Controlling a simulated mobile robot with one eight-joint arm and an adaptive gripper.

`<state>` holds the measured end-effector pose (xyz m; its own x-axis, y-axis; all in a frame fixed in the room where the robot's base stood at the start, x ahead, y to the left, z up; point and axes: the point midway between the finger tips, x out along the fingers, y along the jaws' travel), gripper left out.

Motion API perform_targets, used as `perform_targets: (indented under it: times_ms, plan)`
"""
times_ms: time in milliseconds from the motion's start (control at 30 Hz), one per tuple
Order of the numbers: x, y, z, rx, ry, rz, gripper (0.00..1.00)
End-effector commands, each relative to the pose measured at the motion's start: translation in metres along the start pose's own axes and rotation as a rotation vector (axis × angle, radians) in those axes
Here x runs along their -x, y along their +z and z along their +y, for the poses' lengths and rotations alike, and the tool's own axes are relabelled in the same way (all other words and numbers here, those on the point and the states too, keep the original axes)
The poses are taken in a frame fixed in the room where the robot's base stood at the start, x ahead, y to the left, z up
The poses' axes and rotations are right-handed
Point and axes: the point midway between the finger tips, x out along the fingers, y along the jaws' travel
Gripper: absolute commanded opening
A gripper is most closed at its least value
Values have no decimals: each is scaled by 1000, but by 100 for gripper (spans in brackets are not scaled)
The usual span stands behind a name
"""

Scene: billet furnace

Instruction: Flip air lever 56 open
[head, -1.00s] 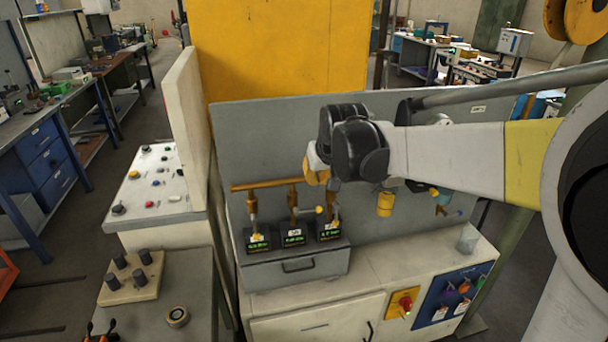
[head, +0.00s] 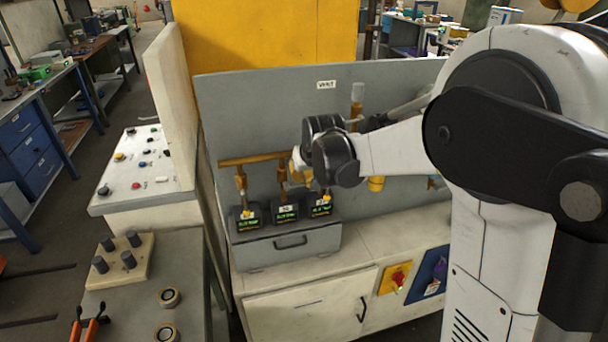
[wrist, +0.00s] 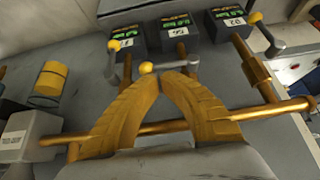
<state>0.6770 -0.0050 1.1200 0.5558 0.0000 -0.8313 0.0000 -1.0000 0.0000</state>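Three dark display boxes stand in a row in front of a brass pipe. The middle one, labelled 56 (wrist: 178,37), also shows in the head view (head: 286,214). Its air lever 56 (wrist: 147,67) is a grey handle with a yellow ball, lying roughly sideways across the valve and pointing left in the wrist view. My gripper (wrist: 161,76) has its golden fingers converging, their tips close together right at this handle. They look shut with nothing clearly between them; whether they touch the lever is unclear.
The neighbouring levers stand close by, one on the left (wrist: 114,46) and one on the right (wrist: 255,18) in the wrist view. The brass pipe (wrist: 270,110) runs beneath my fingers. A grey back panel (head: 240,110) rises behind. A yellow cylinder (wrist: 52,78) is at left.

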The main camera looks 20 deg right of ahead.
Motion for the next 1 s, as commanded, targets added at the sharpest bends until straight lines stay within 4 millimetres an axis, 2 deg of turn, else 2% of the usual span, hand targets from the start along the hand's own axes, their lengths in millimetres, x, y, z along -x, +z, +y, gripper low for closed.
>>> perform_targets:
  times_ms: [667, 1000]
  plan:
    - [-4, 3, 3, -53, -77, 0, 0]
    - [-14, 9, 9, -156, -226, 0, 0]
